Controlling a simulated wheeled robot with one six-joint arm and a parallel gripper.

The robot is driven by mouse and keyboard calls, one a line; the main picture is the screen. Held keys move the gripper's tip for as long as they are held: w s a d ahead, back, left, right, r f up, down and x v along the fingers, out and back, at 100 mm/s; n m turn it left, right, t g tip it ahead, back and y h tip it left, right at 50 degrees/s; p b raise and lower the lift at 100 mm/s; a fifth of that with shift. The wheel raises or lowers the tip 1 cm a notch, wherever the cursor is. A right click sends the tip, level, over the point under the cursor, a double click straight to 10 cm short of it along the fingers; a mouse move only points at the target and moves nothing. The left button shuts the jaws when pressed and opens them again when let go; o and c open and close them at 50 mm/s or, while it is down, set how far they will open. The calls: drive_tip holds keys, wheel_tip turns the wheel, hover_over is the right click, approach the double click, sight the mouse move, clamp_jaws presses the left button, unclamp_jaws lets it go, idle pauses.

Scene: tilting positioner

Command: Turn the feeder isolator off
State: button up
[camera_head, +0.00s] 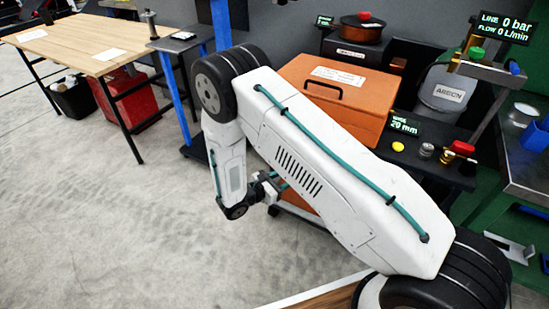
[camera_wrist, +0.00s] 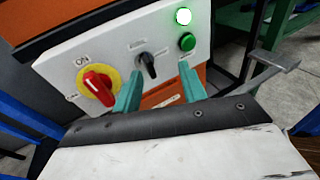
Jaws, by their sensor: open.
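The red rotary handle (camera_wrist: 98,88) sits on a round yellow plate at the left of a light grey control panel (camera_wrist: 62,70) in the wrist view. An ON label is above it, and a white mark on the handle points towards that label. Smaller lettering at the lower left is hard to read. My gripper (camera_wrist: 160,88) has its teal fingers spread, to the right of the red handle, with nothing between them. In the head view the panel is hidden.
In the head view an orange cabinet (camera_head: 335,90), a grey argon cylinder (camera_head: 447,95) and a green bench lie right of my arm. Open floor (camera_head: 110,220) lies left.

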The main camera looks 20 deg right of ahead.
drive_tip(key=w+a+f+n+t+y, duration=0.2)
drive_tip(key=w+a+f+n+t, duration=0.1)
drive_tip(key=w+a+n+t, duration=0.4)
drive_tip(key=w+d+m, duration=0.2)
drive_tip(key=w+d, duration=0.4)
drive_tip(key=d, duration=0.1)
drive_tip(key=shift+d+r+g, duration=0.3)
drive_tip(key=shift+d, duration=0.05)
clamp_jaws()
